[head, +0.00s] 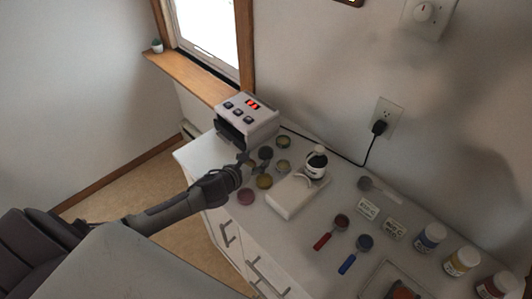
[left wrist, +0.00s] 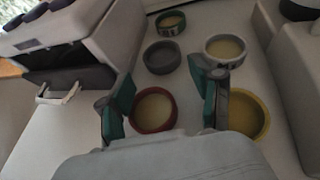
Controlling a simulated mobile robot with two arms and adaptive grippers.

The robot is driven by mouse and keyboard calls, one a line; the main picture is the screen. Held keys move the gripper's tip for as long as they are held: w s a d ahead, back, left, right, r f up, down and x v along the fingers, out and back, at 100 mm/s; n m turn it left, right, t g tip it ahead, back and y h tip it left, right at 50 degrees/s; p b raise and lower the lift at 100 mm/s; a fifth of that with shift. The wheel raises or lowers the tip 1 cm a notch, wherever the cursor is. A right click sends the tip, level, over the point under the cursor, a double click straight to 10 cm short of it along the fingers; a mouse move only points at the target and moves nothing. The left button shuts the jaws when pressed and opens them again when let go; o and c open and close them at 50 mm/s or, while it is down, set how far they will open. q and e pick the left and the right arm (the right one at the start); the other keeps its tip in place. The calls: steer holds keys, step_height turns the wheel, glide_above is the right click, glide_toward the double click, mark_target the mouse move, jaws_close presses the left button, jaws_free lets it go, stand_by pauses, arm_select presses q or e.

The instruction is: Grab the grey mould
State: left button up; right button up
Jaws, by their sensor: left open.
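The grey mould (head: 265,153) is a small round dark dish on the white counter, in front of the device with the red display. In the left wrist view the grey mould (left wrist: 162,57) lies ahead of my fingers, its inside plain grey. My left gripper (head: 246,161) is open and empty, just left of the grey mould in the head view. In the left wrist view the gripper's (left wrist: 160,84) two teal-padded fingers stand apart, short of the grey mould. My right gripper is not in view.
Around it are a green mould (left wrist: 170,23), a pale mould (left wrist: 226,48), a red mould (left wrist: 153,111) and a yellow mould (left wrist: 249,113). The grey device (head: 247,120) stands behind left.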

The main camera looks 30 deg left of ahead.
mark_target(269, 150)
arm_select(q)
steer(key=x, duration=0.4)
steer(key=shift+w+d+p, duration=0.2)
steer(key=shift+w+p, duration=0.15)
steer(key=shift+w, duration=0.05)
steer(key=shift+s, duration=0.1)
steer(key=c, duration=0.7)
steer(key=shift+r, duration=0.2)
